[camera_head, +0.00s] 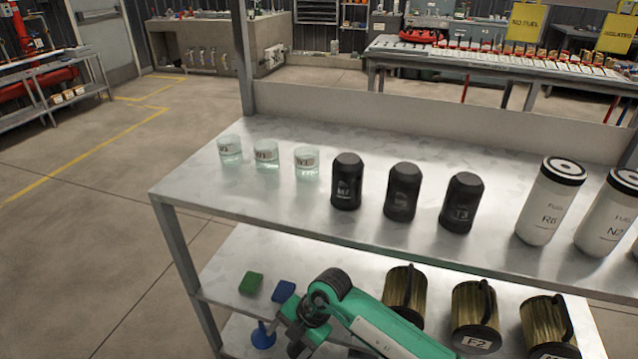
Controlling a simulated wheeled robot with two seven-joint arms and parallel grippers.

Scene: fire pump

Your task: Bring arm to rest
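A green and white arm of mine (375,325) comes in from the bottom right, so I take it as my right arm. Its dark round joint (331,286) is in front of the shelf unit, below the top shelf's front edge. Past this joint a green link (300,322) bends down toward the bottom of the picture. No gripper fingers can be made out on it. My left arm and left gripper do not show.
The metal top shelf (240,190) bears several glass jars (266,155), black bottles (403,192) and white fuel canisters (550,202). Below are brass mugs (475,315), a green block (251,283), a blue block (284,291) and a blue funnel (263,336). The floor at left is clear.

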